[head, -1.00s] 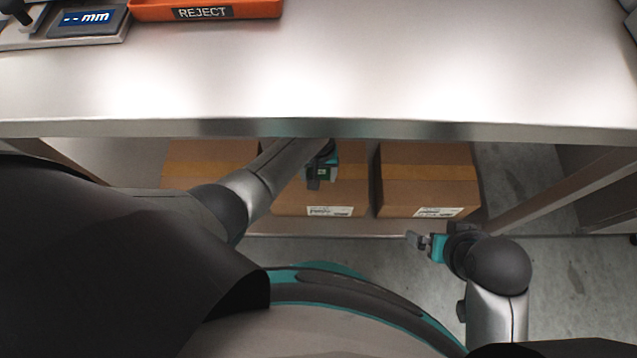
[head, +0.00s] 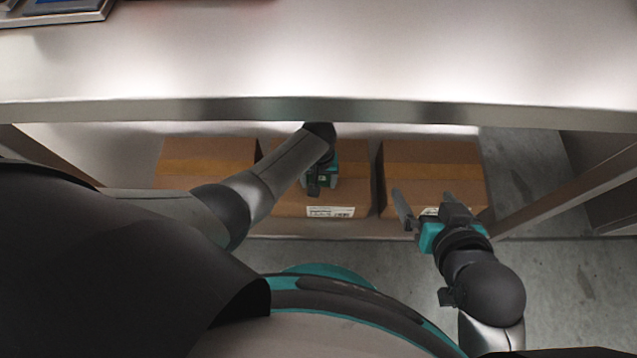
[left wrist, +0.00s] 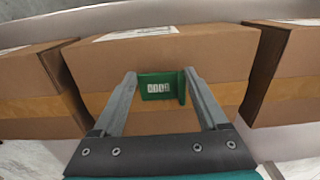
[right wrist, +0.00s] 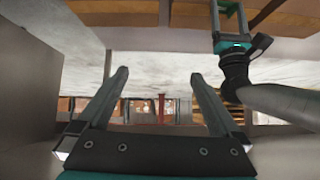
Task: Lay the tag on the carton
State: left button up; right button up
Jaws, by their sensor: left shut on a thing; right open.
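The green tag (left wrist: 157,87), with a small white printed patch, is between the fingertips of my left gripper (left wrist: 160,82) in the left wrist view. My left gripper is shut on it, over the brown middle carton (left wrist: 215,50). I cannot tell whether the tag touches the carton. In the head view the left gripper (head: 315,184) reaches below the worktop's front edge to the middle carton (head: 290,207), and largely hides the tag. My right gripper (head: 428,207) is open and empty, in front of the right carton; it shows in the right wrist view (right wrist: 157,78).
A left carton (head: 205,172) and a right carton (head: 435,175) flank the middle one on a low shelf (head: 375,228). The steel worktop (head: 330,60) overhangs them. A slanted leg (head: 570,190) stands at right. Grey floor (head: 570,270) is open in front.

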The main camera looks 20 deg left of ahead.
pick_arm(q)
jog(key=shift+f+b, duration=0.4)
jog(key=shift+f, duration=0.3)
pick_arm(e)
jog(key=shift+w+a+r+t+y, duration=0.15)
jog(key=shift+w+a+t+y, duration=0.15)
jog(key=shift+a+t, duration=0.25)
jog(key=shift+w+a+r+t+y, duration=0.1)
jog(key=shift+w+a+t+y, duration=0.1)
jog(key=shift+a+t+y, duration=0.35)
pick_arm(q)
jog(key=shift+f, duration=0.1)
pick_arm(e)
jog(key=shift+a, duration=0.15)
pick_arm(q)
jog(key=shift+f, duration=0.1)
jog(key=o, duration=1.2)
pick_arm(e)
jog(key=shift+w+a+r, duration=0.1)
jog(key=shift+a, duration=0.05)
